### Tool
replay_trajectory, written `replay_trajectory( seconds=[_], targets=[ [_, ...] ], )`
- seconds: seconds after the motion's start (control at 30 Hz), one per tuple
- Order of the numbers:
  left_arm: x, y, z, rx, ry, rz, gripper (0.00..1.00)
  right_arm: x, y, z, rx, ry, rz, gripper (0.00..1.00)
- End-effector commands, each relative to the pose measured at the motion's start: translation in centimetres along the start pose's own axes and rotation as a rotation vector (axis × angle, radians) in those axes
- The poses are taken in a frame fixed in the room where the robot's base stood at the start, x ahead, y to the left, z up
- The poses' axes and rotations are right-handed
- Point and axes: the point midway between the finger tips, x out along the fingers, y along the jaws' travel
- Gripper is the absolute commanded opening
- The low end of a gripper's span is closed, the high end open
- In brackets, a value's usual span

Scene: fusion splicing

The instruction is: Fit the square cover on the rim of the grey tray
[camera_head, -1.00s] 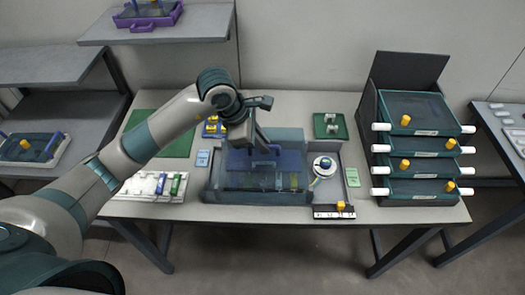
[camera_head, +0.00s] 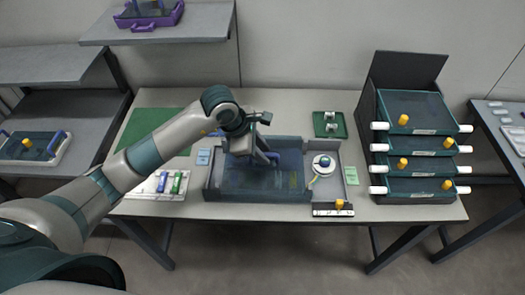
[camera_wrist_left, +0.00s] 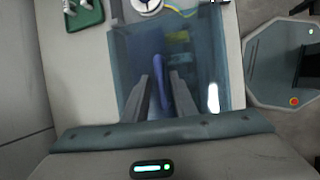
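The square cover (camera_head: 290,179) is a see-through blue sheet with a blue upright handle (camera_head: 273,157). It lies over the left and middle of the grey tray (camera_head: 212,181), whose walls show around it. I cannot tell whether its edges sit evenly on the rim. My left gripper (camera_head: 266,160) reaches down onto the handle. In the left wrist view the two fingers (camera_wrist_left: 162,80) stand on either side of the handle (camera_wrist_left: 158,68) and appear shut on it, with the cover (camera_wrist_left: 127,50) below. My right gripper is not in view.
A round white part (camera_head: 324,164) with a yellow wire is at the tray's right. A green tray (camera_head: 330,124) stands behind. A white rack (camera_head: 150,186) and a green mat (camera_head: 160,122) lie left. A dark rack of teal drawers (camera_head: 417,150) stands right.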

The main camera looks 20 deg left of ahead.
Motion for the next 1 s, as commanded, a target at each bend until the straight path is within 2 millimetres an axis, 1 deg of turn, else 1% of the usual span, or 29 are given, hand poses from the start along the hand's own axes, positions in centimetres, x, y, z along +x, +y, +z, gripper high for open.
replay_trajectory(
  seconds=[0.3,0.47,0.53,0.67,1.0],
  targets=[
    [-0.1,0.0,0.0,0.0,0.0,0.0,0.28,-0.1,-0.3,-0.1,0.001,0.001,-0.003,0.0],
    [-0.4,0.1,0.2,-0.001,0.0,-0.001,0.28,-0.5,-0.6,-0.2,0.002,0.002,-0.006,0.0],
    [-0.7,0.1,0.1,0.0,-0.001,0.002,0.28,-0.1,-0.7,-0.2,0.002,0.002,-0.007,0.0],
    [-2.3,0.2,0.1,0.001,-0.001,0.004,0.28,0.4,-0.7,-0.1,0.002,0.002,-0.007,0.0],
    [-8.3,0.2,0.1,0.002,-0.001,0.005,0.28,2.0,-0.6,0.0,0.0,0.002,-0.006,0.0]
  ],
)
